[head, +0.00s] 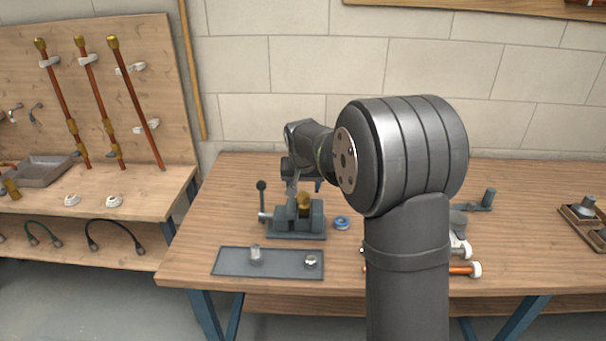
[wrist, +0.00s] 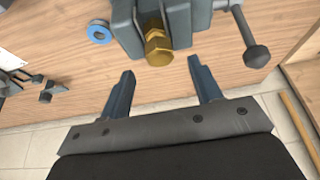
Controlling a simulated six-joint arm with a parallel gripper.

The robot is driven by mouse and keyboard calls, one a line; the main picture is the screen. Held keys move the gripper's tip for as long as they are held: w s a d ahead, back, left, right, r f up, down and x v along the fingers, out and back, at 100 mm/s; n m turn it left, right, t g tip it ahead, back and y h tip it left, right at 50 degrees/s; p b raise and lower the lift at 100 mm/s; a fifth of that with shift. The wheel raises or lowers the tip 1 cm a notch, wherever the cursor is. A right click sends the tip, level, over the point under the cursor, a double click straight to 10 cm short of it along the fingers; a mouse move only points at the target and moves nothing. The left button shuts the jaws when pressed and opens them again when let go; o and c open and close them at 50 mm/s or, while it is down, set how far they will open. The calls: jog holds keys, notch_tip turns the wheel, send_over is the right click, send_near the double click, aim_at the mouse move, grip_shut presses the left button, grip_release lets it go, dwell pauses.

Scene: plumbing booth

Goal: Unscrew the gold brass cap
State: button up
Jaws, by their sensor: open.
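The gold brass cap (head: 303,198) stands in a grey vise (head: 295,226) on the wooden bench. In the wrist view the cap (wrist: 158,50) has a hex shape and sits between the vise jaws (wrist: 180,20). My gripper (wrist: 163,75) is open and empty, its two blue-grey fingers spread wide. The cap lies just past the fingertips, roughly midway between them, with no contact visible. In the head view my gripper is mostly hidden behind my arm, above and behind the vise.
A blue ring (head: 341,223) lies right of the vise. The vise handle (head: 262,200) rises at its left. A grey mat (head: 232,262) in front carries two small metal parts. Fittings and a copper pipe (head: 461,269) lie at the right, partly behind my arm.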

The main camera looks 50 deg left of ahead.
aim_at(304, 194)
jog(key=shift+x, duration=2.1)
jog(key=c, duration=1.1)
jog(key=shift+w+d+r+n+g+y, duration=0.15)
jog(key=shift+n+g, duration=0.25)
jog(key=shift+n, duration=0.75)
jog(key=shift+a+f+n+g+y, duration=0.1)
jog(key=shift+n+g+y, duration=0.25)
jog(key=shift+n, duration=0.8)
jog(key=n+g, duration=0.1)
jog(key=n, duration=0.1)
jog(key=n+g, duration=0.1)
jog(key=n, duration=0.1)
jog(key=shift+w+r+n, duration=0.1)
jog(key=shift+w+n, duration=0.05)
jog(key=shift+n, duration=0.25)
jog(key=n+g, duration=0.1)
jog(key=n, duration=0.3)
jog(key=shift+w+r+n+g, duration=0.1)
jog(key=shift+n+g, duration=0.25)
jog(key=shift+n, duration=0.05)
jog(key=n+g+h, duration=0.1)
jog(key=n, duration=0.2)
jog(key=shift+n, duration=0.4)
jog(key=o, duration=1.1)
jog(key=shift+o, duration=0.4)
